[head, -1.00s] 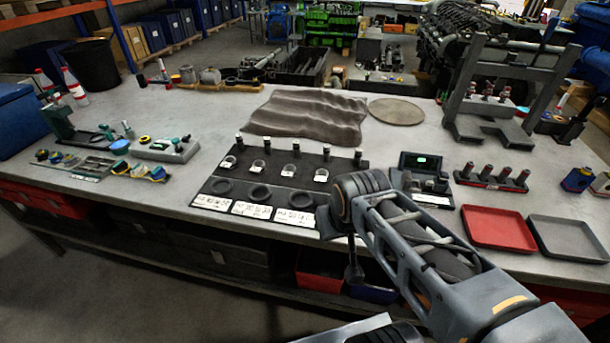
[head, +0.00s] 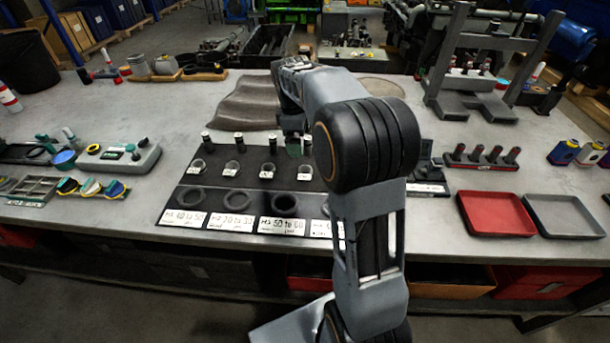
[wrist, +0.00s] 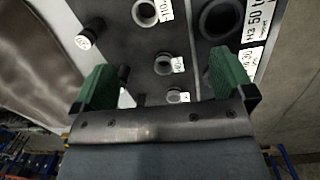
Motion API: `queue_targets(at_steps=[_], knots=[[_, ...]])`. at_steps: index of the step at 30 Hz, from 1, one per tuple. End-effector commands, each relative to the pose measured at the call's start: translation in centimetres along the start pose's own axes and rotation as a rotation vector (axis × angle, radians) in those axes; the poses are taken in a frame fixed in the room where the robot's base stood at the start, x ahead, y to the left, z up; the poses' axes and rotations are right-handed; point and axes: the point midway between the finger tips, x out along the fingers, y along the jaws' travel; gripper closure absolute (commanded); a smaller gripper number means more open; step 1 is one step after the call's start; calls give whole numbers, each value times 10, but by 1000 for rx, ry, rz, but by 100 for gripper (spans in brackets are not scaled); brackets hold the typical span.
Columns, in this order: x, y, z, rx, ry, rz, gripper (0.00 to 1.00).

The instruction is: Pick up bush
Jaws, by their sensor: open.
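Several small pale metal rings with white tags, which look like the bushes, stand in a row on a black board. One tagged bush (head: 268,170) shows in the head view. In the wrist view a tagged bush (wrist: 163,64) lies between my fingers in the picture, with another (wrist: 174,96) closer to the palm and a third (wrist: 145,12) at the top. My gripper (wrist: 160,60) is open, with green fingers and nothing held. In the head view my gripper (head: 295,148) is over the board's right part, mostly hidden by my arm. Its height above the bushes is unclear.
Large black rings (head: 237,200) and labels lie in front. A red tray (head: 495,213) and grey tray (head: 563,215) are at right. A brown cloth (head: 245,103) lies behind.

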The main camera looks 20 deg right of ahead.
Motion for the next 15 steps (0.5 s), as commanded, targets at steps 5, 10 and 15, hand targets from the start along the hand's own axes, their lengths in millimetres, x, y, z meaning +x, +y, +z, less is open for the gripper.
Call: queue_targets(at_steps=[5,10,15], knots=[[20,18,-3,-86,-24,-28,0],[50,19,-2,-104,-28,-34,0],[78,18,-2,-104,-27,-33,0]])
